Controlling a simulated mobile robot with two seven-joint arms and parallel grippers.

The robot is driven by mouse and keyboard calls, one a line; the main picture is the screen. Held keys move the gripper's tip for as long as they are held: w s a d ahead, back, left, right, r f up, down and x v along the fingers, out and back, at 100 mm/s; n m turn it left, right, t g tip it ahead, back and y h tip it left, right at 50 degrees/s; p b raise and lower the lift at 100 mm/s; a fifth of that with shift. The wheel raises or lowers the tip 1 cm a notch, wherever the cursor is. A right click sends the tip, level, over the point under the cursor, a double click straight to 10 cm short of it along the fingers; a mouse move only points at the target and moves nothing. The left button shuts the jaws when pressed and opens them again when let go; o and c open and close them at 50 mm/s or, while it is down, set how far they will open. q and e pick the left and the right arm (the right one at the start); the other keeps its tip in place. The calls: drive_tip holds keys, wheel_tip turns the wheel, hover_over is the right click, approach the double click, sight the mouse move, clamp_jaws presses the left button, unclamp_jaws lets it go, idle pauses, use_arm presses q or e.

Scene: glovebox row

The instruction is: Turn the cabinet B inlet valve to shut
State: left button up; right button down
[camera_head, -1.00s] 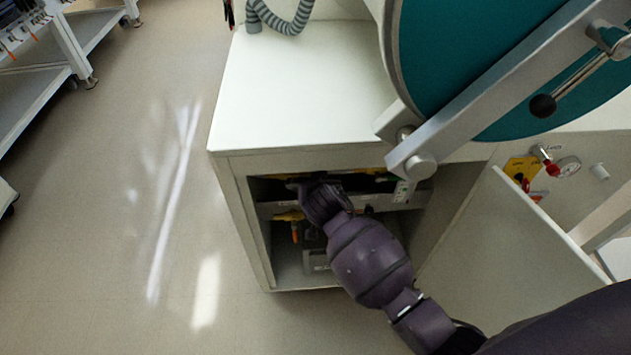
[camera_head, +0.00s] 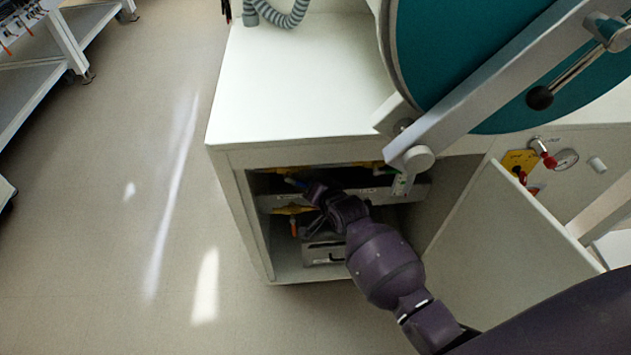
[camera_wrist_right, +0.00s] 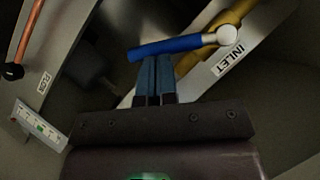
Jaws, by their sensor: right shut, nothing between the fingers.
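The inlet valve has a blue lever (camera_wrist_right: 168,46) with a pale round hub (camera_wrist_right: 224,36) on a yellow pipe (camera_wrist_right: 245,10). A white label (camera_wrist_right: 227,60) beside it reads INLET. In the right wrist view the lever lies slantwise to the pipe. In the head view a bit of the blue lever (camera_head: 296,183) shows inside the open cabinet. My right gripper (camera_wrist_right: 154,60) is shut and empty, its fingertips at the lever's free-end half; whether they touch it I cannot tell. It also shows in the head view (camera_head: 309,190), inside the cabinet. My left gripper is out of view.
The cabinet's opening (camera_head: 258,225) frames my right arm. An orange handle (camera_head: 293,228) hangs left of it, and a grey box (camera_head: 322,254) stands below. An open door panel (camera_head: 500,225) is on the right. A round teal door (camera_head: 450,50) with a bar is above.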

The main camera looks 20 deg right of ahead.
use_arm(q)
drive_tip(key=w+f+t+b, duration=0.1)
drive_tip(key=b, duration=0.4)
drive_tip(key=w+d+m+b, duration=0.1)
drive_tip(key=b, duration=0.3)
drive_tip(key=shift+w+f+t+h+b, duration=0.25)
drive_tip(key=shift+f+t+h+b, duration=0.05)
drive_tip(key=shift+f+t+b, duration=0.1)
use_arm(e)
drive_tip(key=w+a+f+m+t+y, duration=0.1)
drive_tip(key=a+f+m+t+y, duration=0.3)
drive_tip(key=m, duration=0.3)
drive_tip(key=shift+f, duration=0.4)
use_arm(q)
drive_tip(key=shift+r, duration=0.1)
use_arm(e)
drive_tip(key=shift+w, duration=0.1)
